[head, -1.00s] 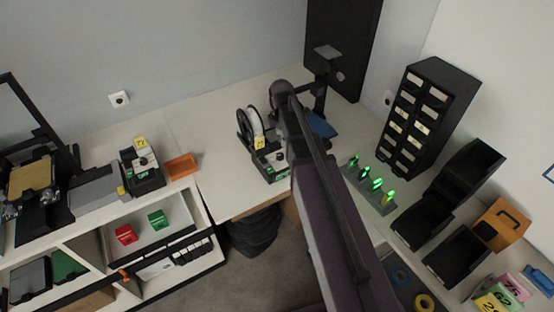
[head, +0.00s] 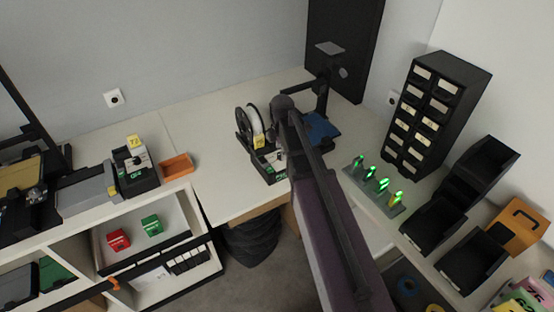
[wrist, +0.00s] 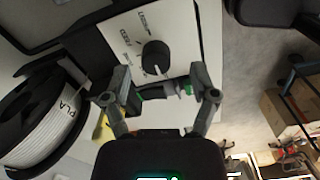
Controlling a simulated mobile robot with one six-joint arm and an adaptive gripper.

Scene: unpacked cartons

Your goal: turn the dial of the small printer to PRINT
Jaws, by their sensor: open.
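The small printer with a black dial is close up in the wrist view. The black dial (wrist: 155,57) sits on its white panel (wrist: 185,30), with dark lettering around it, too small and tilted to read surely. A white mark on the dial points toward the bottom of the picture. My gripper (wrist: 160,84) is open, its two fingers apart on either side below the dial, not closed on it. In the head view a small unit (head: 268,168) with a yellow tag stands beside a white spool, partly hidden by my arm.
The white PLA spool (wrist: 45,125) is close at the left in the wrist view. In the head view a similar unit (head: 135,178) stands further left by an orange tray (head: 177,165). Green-lit items (head: 378,182) and a drawer cabinet (head: 435,110) are at the right.

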